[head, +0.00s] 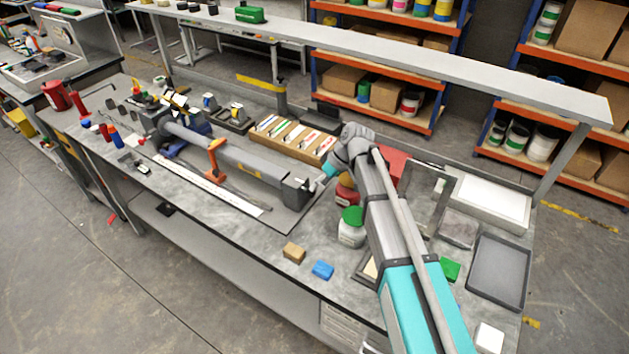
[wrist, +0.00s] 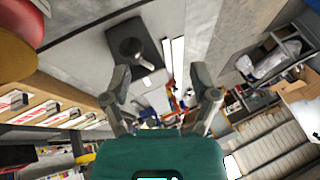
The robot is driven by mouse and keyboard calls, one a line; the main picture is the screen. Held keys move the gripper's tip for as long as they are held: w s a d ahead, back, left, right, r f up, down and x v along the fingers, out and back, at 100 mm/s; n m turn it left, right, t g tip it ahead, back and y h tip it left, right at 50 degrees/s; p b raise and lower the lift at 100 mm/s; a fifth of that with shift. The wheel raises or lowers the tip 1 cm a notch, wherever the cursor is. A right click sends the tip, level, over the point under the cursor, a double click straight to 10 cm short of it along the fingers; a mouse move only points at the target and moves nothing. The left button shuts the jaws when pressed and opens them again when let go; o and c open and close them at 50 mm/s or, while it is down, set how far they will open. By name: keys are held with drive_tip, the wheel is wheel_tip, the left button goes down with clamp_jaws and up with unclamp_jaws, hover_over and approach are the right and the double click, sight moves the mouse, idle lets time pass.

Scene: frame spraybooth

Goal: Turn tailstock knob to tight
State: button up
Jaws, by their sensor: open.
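The tailstock (head: 290,194) is a dark grey block at the near right end of the long grey fixture on the bench. In the head view my wrist hides part of the gripper, just right of the tailstock.
A wooden tray (head: 291,137) of colourful-labelled items stands behind the tailstock. A white jar with green lid (head: 351,227) and a red container (head: 347,187) stand close to my arm. An orange clamp (head: 215,159) sits along the fixture. Bare bench lies in front of the tailstock.

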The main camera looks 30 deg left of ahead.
sight(310, 192)
wheel_tip(310, 192, up, 6)
drive_tip(key=w+d+n+t+p, duration=0.1)
drive_tip(key=d+t+p, duration=0.1)
drive_tip(key=p, duration=0.4)
drive_tip(key=shift+d+r+n+t, duration=0.15)
drive_tip(key=shift+r+n+t, duration=0.2)
drive_tip(key=shift+t, duration=0.45)
drive_tip(key=shift+w+f, duration=0.1)
drive_tip(key=shift+f, duration=0.25)
drive_tip(key=shift+h, duration=0.3)
drive_tip(key=b+x, duration=1.2)
drive_tip(key=x, duration=0.1)
drive_tip(key=shift+a+f+b, duration=0.2)
drive_tip(key=shift+b, duration=0.1)
clamp_jaws()
drive_tip(key=shift+w+g, duration=0.15)
drive_tip(key=shift+g, duration=0.15)
